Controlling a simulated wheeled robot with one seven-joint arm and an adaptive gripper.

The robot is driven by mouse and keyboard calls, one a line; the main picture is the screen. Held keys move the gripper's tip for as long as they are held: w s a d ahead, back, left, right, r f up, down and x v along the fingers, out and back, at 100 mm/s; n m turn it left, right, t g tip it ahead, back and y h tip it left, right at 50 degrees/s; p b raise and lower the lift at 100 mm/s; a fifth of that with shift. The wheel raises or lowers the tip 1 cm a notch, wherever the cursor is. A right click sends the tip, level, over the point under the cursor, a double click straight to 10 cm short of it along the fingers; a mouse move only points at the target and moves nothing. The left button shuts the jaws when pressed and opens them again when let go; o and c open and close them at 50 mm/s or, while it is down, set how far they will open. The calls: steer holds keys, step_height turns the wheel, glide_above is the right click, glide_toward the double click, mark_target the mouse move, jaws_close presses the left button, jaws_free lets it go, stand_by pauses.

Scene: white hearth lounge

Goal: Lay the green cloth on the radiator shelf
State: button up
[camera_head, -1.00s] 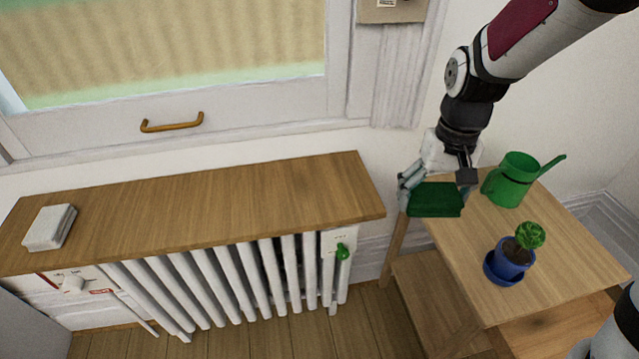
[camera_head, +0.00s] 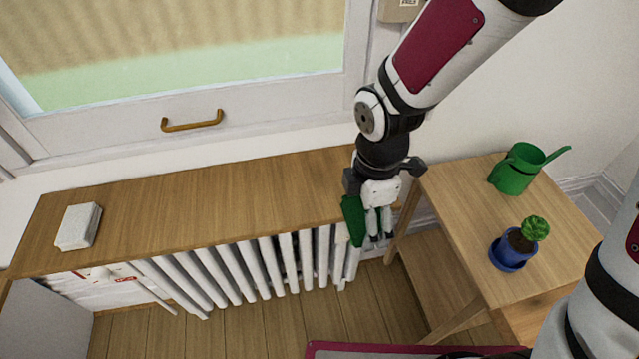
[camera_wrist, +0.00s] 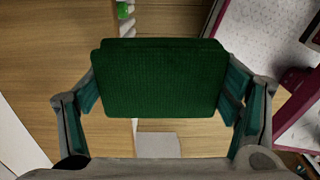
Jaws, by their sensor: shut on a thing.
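The green cloth (camera_head: 354,219) is a dark green folded pad. My gripper (camera_head: 367,222) is shut on it, near the right end of the radiator shelf (camera_head: 200,204) in the head view. The cloth hangs tilted there, partly hidden by the gripper. In the wrist view the cloth (camera_wrist: 160,78) fills the middle, between the two fingers of my gripper (camera_wrist: 160,100). The radiator shelf is a wooden board over a white ribbed radiator. I cannot tell whether the cloth touches the shelf.
The shelf's middle is bare. At right, a wooden side table (camera_head: 465,225) bears a green watering can (camera_head: 517,170) and a potted plant in a blue pot (camera_head: 514,247). A window with a handle (camera_head: 192,121) is behind.

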steer(key=b, duration=0.2)
glide_above(319, 190)
steer(key=shift+f, duration=0.75)
steer(key=shift+f+b, duration=0.3)
steer(key=shift+f, duration=1.4)
steer(key=shift+f, duration=0.1)
steer(key=o, duration=1.5)
steer(key=shift+f, duration=0.1)
step_height(319, 190, up, 12)
steer(key=shift+r+p, duration=0.2)
steer(key=shift+p, duration=0.95)
steer(key=shift+d, duration=0.1)
